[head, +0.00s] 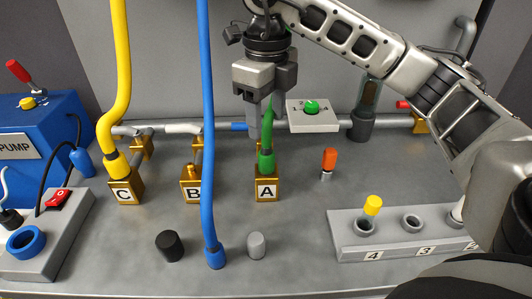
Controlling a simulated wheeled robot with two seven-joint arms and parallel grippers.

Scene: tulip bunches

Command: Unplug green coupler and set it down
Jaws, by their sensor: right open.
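The green coupler (266,161) sits upright on the brass port block labelled A (267,188). Its short green hose (269,128) rises from it, and the upper part is hidden by my right gripper. My right gripper (266,120) comes in from the top right and points down just above the coupler. It is open, with its fingers around the green hose and apart from the coupler body as far as I can see. My left gripper is not in view.
The blue hose (207,130) hangs left of my gripper, its end on the table by a black cap (170,246) and grey cap (256,246). A yellow hose (120,70) is on port C (126,192). A grey numbered rack (390,249) stands right; a blue pump (40,125) left.

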